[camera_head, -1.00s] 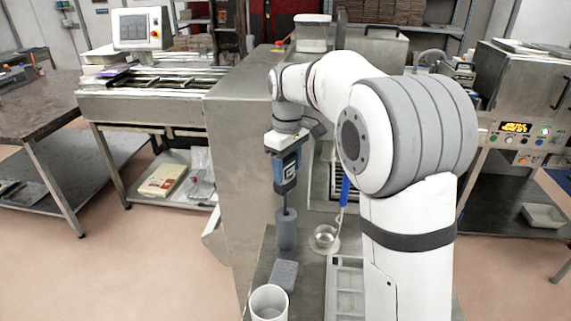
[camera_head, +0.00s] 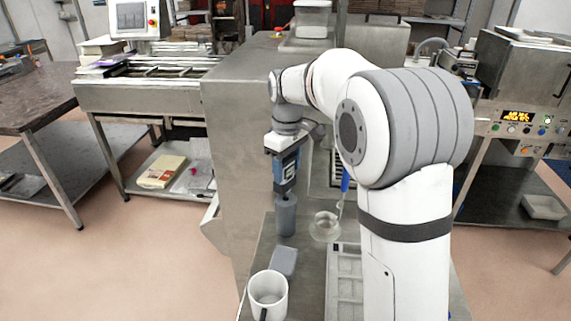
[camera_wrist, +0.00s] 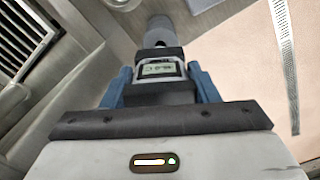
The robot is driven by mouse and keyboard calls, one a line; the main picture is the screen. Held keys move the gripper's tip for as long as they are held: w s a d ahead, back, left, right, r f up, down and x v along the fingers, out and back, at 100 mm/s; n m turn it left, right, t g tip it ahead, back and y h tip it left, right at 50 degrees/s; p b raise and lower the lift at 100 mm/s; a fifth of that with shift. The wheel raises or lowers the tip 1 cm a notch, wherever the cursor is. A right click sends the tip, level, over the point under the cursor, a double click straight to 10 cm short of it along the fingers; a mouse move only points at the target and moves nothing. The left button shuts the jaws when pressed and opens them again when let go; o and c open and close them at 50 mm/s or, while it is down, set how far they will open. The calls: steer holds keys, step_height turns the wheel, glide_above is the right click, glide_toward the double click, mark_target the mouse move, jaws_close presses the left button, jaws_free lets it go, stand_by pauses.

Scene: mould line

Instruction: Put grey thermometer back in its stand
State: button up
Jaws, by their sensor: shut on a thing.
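The grey thermometer (camera_wrist: 160,69) with a small display is between the blue fingers of my gripper (camera_head: 286,184) in the wrist view. My gripper is shut on it and points down. A dark grey cylindrical stand (camera_head: 286,219) stands upright on the metal bench directly below. The same cylinder shows beyond the thermometer in the wrist view (camera_wrist: 158,32). The thermometer's thin probe no longer shows in the head view; it appears to be inside the cylinder. The fingertips are close to the cylinder's top; whether the thermometer rests on it, I cannot tell.
A grey block (camera_head: 284,262) and a white cup (camera_head: 268,292) stand nearer on the bench. A small bowl (camera_head: 325,228) with a blue-handled tool (camera_head: 345,180) and a compartment tray (camera_head: 345,290) are to the right. A steel machine housing (camera_head: 235,150) rises at left.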

steer(key=shift+f+b, duration=0.6)
steer(key=shift+f, duration=0.6)
steer(key=o, duration=1.1)
step_height(320, 180, up, 8)
steer(key=shift+f, duration=0.15)
